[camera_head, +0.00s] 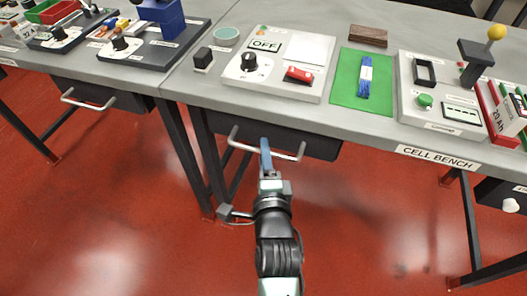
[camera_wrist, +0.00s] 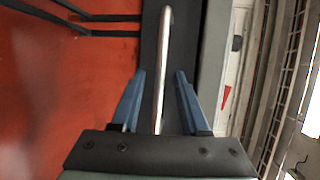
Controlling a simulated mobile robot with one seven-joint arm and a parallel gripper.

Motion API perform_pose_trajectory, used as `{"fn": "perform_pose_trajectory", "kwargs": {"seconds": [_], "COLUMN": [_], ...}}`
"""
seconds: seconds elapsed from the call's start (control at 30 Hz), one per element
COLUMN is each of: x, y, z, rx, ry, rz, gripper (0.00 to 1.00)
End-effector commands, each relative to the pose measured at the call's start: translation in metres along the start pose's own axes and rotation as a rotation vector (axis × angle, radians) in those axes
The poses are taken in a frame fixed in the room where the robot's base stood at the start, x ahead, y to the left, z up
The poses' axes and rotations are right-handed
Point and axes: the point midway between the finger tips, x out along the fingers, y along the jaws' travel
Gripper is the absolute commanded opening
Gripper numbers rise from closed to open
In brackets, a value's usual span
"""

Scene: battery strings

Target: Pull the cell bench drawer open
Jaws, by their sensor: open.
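The cell bench drawer (camera_head: 322,148) is a dark box under the grey bench top and appears shut. Its pale bar handle (camera_head: 286,156) stands out from the front. In the wrist view the handle (camera_wrist: 165,50) runs upright, and the dark drawer front (camera_wrist: 188,45) lies behind it. My gripper (camera_head: 265,146) is at the handle, left of its middle. In the wrist view my gripper (camera_wrist: 160,75) has its blue fingers apart, one on each side of the bar, with gaps on both sides. I cannot tell how deep the bar sits between them.
The bench top carries a panel with a black knob (camera_head: 249,62), a green mat (camera_head: 349,85) and a panel with a green button (camera_head: 425,100). A second drawer (camera_head: 115,98) with a handle is under the left bench. Dark legs stand below; the red floor (camera_head: 370,230) is clear.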

Motion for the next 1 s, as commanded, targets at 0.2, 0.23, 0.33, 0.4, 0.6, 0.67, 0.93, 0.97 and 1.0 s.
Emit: {"fn": "perform_pose_trajectory", "kwargs": {"seconds": [0.2, 0.23, 0.33, 0.4, 0.6, 0.67, 0.93, 0.97, 1.0], "x": [0.016, 0.017, 0.018, 0.018, 0.017, 0.017, 0.017, 0.017, 0.017], "y": [0.000, 0.000, 0.000, 0.000, 0.000, 0.000, 0.000, 0.000, 0.000], "z": [0.001, 0.001, 0.000, 0.000, 0.000, 0.000, 0.000, 0.000, 0.000], "rx": [0.001, 0.001, 0.000, 0.000, -0.001, -0.001, -0.001, -0.001, -0.001], "ry": [-0.001, -0.001, 0.000, 0.000, 0.000, 0.000, 0.000, 0.000, 0.000], "rz": [-0.001, -0.001, 0.000, 0.000, 0.000, 0.000, 0.000, 0.000, 0.000], "gripper": [0.45, 0.45, 0.45, 0.45, 0.32, 0.21, 0.00, 0.00, 0.00]}}
